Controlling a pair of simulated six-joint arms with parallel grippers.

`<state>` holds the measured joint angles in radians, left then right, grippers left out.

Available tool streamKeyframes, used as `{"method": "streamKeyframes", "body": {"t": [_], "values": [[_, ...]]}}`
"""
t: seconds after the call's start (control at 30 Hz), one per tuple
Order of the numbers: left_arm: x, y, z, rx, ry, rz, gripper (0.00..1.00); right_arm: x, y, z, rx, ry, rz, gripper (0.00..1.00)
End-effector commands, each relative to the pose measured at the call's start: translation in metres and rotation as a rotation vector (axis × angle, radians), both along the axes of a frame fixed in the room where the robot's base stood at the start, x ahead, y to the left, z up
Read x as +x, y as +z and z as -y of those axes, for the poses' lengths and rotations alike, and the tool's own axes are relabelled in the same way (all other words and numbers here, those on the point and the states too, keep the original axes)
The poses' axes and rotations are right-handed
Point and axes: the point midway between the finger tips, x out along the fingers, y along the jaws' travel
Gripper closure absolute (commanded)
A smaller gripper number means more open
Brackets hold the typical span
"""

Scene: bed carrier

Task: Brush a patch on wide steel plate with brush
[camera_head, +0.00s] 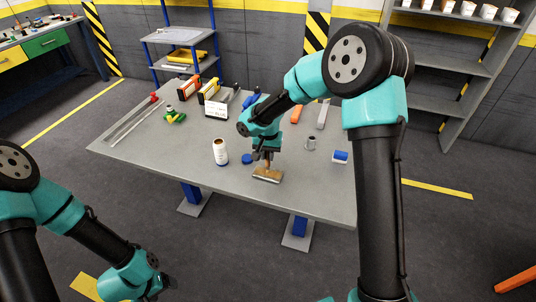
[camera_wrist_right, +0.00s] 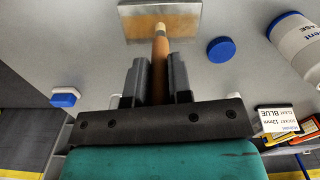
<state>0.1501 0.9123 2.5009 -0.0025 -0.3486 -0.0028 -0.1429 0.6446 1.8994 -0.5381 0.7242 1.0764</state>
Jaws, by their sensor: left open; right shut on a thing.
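The steel plate (camera_head: 268,175) lies flat near the front edge of the table, with a tan-brown patch on it; it also shows at the top of the right wrist view (camera_wrist_right: 128,16). My right gripper (camera_head: 263,154) is above the plate, shut on the brush (camera_wrist_right: 160,62), whose orange-brown wooden handle shows between the fingers. The brush's pale tip is over the patch; I cannot tell if it touches. My left gripper (camera_head: 160,286) is open and empty, low at the front left, away from the table.
A white bottle (camera_head: 220,152) and a blue disc (camera_head: 247,158) stand left of the plate. A grey cup (camera_head: 310,143) and a blue-and-white block (camera_head: 340,156) are to its right. Boxes (camera_head: 208,90) and a white label card (camera_head: 216,109) sit farther back. The table's front left is clear.

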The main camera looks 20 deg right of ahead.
Motion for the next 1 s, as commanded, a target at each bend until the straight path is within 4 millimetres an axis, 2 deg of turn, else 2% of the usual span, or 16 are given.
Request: {"method": "streamKeyframes", "body": {"t": [0.6,1.0], "values": [[0.000,0.000,0.000,0.000,0.000,0.000,0.27,0.013,-0.001,-0.017,0.001,0.000,0.000,1.00],[0.000,0.000,0.000,0.000,0.000,0.000,0.27,0.013,-0.001,-0.018,0.000,0.000,-0.001,1.00]]}}
